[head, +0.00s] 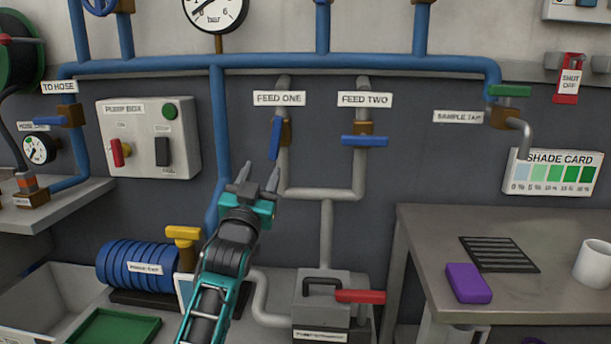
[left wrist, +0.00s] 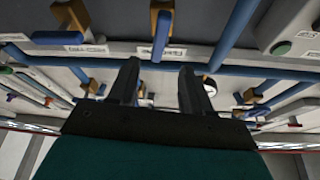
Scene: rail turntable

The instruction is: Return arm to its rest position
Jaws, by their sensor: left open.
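My left gripper (head: 259,173) is open, with its two dark fingers apart and nothing between them. Its teal and black arm comes up from the lower middle of the head view. The fingertips point up, just below the lower end of the blue FEED ONE lever (head: 275,138) in the picture; whether they touch it I cannot tell. The left wrist view also shows the two spread fingers of the left gripper (left wrist: 159,75) with an empty gap. My right gripper is in neither view.
The FEED TWO lever (head: 365,141) lies crosswise to the right. The pump box (head: 148,140) is at the left. A yellow valve handle (head: 184,232) and a blue ribbed filter (head: 140,266) stand beside my forearm. A grey box with a red lever (head: 360,296) is right of it.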

